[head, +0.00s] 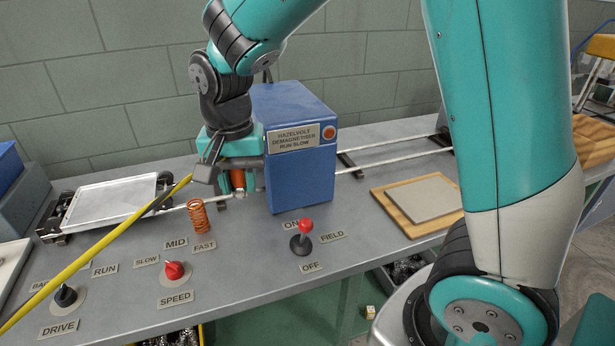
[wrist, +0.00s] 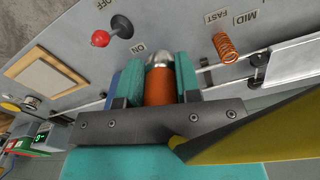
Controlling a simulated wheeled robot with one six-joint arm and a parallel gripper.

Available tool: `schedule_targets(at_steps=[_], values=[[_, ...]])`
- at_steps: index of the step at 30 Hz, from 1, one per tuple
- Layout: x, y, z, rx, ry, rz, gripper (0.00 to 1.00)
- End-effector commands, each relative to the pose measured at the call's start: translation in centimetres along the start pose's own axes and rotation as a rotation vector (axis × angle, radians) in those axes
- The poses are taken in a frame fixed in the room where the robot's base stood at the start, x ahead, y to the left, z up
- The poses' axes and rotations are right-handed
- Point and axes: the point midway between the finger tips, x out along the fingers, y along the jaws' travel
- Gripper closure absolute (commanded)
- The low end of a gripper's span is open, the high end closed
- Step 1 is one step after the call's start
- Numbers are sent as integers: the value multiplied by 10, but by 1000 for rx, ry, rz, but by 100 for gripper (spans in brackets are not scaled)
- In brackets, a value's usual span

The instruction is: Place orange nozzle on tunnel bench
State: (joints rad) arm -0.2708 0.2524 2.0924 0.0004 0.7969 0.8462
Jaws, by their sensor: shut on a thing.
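My gripper (head: 237,180) is shut on the orange nozzle (wrist: 158,86), which has a silver tip. In the wrist view the nozzle sits between my two teal fingers (wrist: 159,82), with its tip past the fingertips. In the head view a small part of the orange nozzle (head: 237,179) shows, tip downward, just left of the blue demagnetiser box (head: 301,172). The grey tunnel bench (head: 250,270) lies below. The nozzle is close to the rails; I cannot tell whether its tip touches anything.
An orange spring (head: 198,216) stands on the bench. A tray cart (head: 115,201) sits on the rails at left. A wooden-framed pad (head: 418,200) lies at right. A yellow rod (head: 95,255) slants up to my gripper.

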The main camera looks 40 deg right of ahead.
Motion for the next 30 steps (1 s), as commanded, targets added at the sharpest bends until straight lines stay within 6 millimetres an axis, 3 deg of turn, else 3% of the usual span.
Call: schedule_targets(at_steps=[5,12,14,27,30], values=[[-10,-1,4,1,-3,3,100],[1,-1,6,0,-2,3,100],[11,0,6,0,-3,4,100],[131,1,6,1,-4,5,100],[148,0,6,1,-2,2,100]])
